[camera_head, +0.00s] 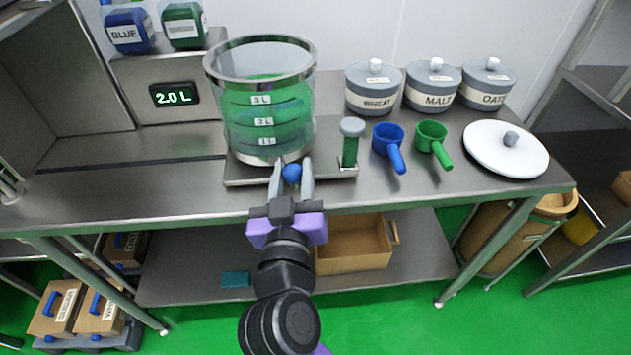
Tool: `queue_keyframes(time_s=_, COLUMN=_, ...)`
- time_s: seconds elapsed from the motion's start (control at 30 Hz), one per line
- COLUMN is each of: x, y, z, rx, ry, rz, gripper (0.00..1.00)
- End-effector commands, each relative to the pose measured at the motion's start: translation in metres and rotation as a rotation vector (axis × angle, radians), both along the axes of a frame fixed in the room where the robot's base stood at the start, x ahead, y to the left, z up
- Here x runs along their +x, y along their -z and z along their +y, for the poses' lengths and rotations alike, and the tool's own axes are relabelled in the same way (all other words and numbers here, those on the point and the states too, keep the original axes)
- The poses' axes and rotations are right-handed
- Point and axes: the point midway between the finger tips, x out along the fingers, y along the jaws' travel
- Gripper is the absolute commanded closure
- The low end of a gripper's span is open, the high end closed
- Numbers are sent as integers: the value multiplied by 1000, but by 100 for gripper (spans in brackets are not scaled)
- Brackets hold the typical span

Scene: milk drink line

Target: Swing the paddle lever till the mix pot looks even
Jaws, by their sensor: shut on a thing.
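The mix pot (245,103) is a clear drum with a metal rim, standing on a steel base at the back middle of the bench. Its contents are green with darker bluish-green bands, so the colour looks uneven. Volume labels run up its front. My gripper (292,172) is at the front of the pot's base, its two fingers on either side of a blue ball knob (291,173), shut on it. The knob appears to be the end of the paddle lever; the rest of the lever is hidden.
A green-filled column with a grey cap (351,141) stands right of the pot. Blue (388,141) and green (431,137) scoops, lidded jars labelled WHEAT (373,92), MALT (432,87) and OATS (486,86), and a white lid (505,149) lie farther right. A display (174,95) reads 2.0 L.

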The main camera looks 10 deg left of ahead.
Motion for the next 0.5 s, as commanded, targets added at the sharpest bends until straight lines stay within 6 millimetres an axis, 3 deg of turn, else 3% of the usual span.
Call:
queue_keyframes(time_s=0.23, x=-19, y=4, z=42, rx=4, ry=-9, rz=-5, gripper=100)
queue_keyframes(time_s=0.5, x=-28, y=3, z=77, rx=3, ry=245, rz=-6, gripper=100)
